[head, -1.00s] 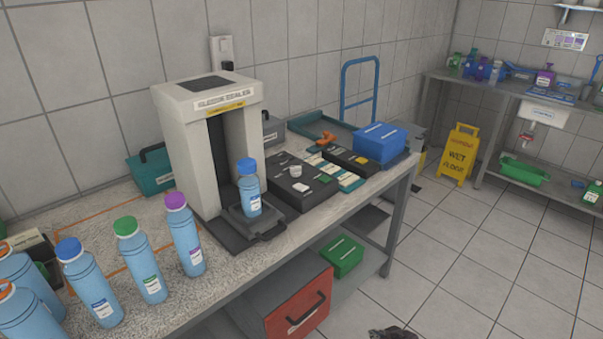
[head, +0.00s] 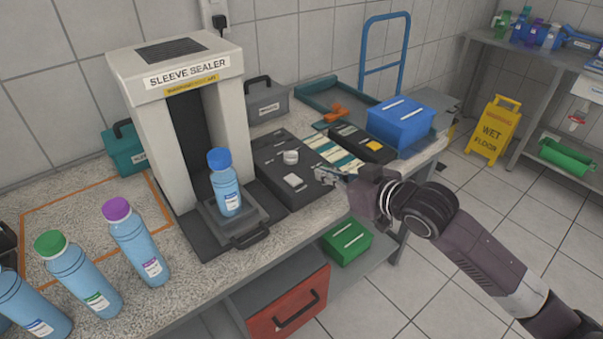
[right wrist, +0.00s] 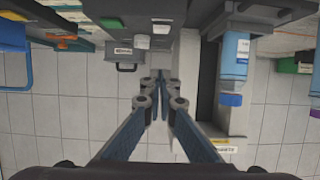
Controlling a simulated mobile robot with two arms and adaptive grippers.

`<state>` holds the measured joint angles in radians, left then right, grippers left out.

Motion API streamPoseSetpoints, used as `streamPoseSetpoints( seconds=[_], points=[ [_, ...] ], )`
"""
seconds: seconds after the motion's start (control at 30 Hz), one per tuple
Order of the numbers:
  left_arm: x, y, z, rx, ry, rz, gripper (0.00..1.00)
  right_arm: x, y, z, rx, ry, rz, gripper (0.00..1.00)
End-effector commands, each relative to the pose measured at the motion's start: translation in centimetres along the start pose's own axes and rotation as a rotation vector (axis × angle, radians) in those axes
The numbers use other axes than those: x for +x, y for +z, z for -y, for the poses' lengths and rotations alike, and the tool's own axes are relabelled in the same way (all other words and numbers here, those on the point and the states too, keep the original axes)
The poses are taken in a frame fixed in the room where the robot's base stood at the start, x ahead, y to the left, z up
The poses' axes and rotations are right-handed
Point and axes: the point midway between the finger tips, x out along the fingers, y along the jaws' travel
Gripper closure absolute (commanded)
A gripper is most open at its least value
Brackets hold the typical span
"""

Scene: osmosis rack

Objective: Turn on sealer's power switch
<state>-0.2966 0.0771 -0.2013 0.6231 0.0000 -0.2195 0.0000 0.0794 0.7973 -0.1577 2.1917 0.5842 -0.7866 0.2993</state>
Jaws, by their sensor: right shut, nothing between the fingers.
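The sleeve sealer (head: 220,115) is a tall white frame on the bench, with a dark opening and a blue-capped bottle (head: 228,190) on its plate. A black control box (head: 270,155) lies to its right, with a white round knob (head: 290,157) and a white switch-like block (head: 294,181) on top. I cannot tell which is the power switch or its position. My right gripper (head: 322,176) is shut and empty, by the box's right front side. In the right wrist view its fingers (right wrist: 160,78) point towards the white block (right wrist: 143,41). My left gripper is not in view.
Several blue bottles (head: 136,240) stand at the left front of the bench. A blue box (head: 400,122) and a black tray with a yellow part (head: 362,142) lie right of the control box. A grey case (head: 266,102) stands behind. Below are green and red boxes (head: 347,240).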

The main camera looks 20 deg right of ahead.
Motion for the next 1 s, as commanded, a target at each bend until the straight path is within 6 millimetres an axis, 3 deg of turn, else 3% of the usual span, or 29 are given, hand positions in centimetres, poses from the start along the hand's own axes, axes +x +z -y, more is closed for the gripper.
streamPoseSetpoints(
  seconds=[0.37,0.93,1.0],
  points=[
    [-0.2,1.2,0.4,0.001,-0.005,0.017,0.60,0.8,-0.1,-0.2,0.003,0.002,-0.001,1.00],
    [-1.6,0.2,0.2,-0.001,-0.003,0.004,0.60,10.0,-0.2,-0.1,0.002,0.002,-0.001,1.00],
    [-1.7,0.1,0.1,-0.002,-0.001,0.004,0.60,10.4,1.2,-0.1,0.003,0.001,0.005,1.00]
  ],
)
